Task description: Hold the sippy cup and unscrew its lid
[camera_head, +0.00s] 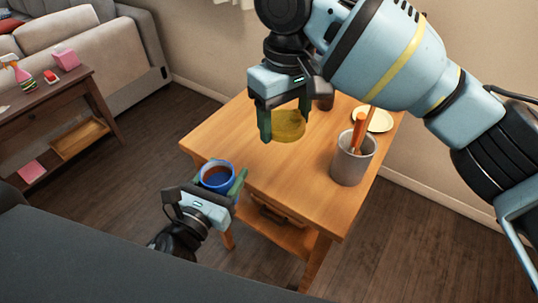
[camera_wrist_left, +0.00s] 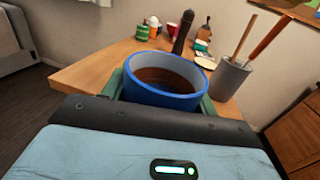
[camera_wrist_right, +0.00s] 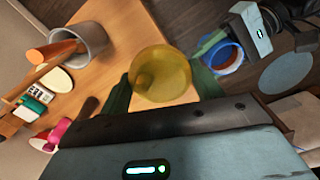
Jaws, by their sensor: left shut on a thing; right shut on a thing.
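The sippy cup's blue body (camera_head: 217,177) is at the near left edge of the wooden table, with its top open and brown inside. My left gripper (camera_head: 212,182) is shut on it, one green finger on each side; the cup also fills the middle of the left wrist view (camera_wrist_left: 165,98). The yellow translucent lid (camera_head: 288,127) is off the cup, above the table to the cup's upper right. My right gripper (camera_head: 285,122) is shut on the lid, which also shows between its fingers in the right wrist view (camera_wrist_right: 160,73).
A grey utensil holder (camera_head: 352,160) with wooden-handled tools stands at the table's right side. A pale yellow plate (camera_head: 372,119) lies behind it. In the left wrist view, bottles and a green jar (camera_wrist_left: 142,32) stand at the back. The table's middle front (camera_head: 270,175) is clear.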

